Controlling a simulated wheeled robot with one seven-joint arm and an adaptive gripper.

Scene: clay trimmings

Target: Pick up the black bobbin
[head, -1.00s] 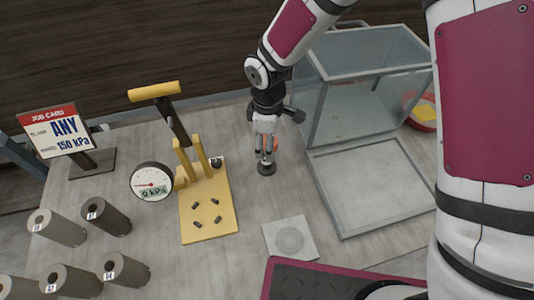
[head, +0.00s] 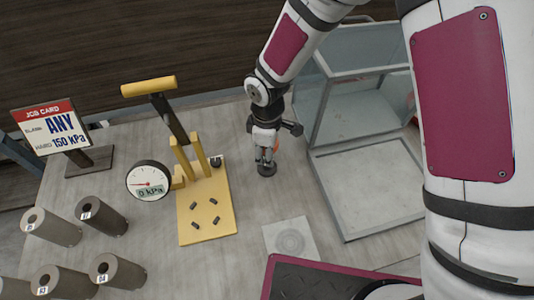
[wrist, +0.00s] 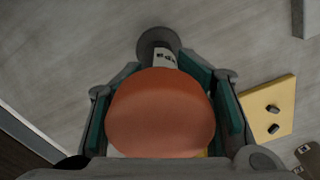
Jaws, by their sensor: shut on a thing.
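The black bobbin (head: 266,170) stands on the grey table between the yellow press and the glass-walled box. Its dark round foot shows in the head view and, as a grey disc, in the wrist view (wrist: 153,39). A pale marked piece rises from the foot in the wrist view. My gripper (head: 266,158) is above the foot and shut on the bobbin's upper part. A large orange-red rounded thing (wrist: 160,112) fills the space between the fingers in the wrist view and hides much of the grip. I cannot tell whether the foot touches the table.
The yellow press (head: 207,215) with a dial gauge (head: 148,181) stands to the left. Several grey cylinders (head: 55,228) are at front left, below a job card (head: 50,125). The glass-walled box (head: 365,95) is close on the right. A pale square plate (head: 290,238) lies nearer me.

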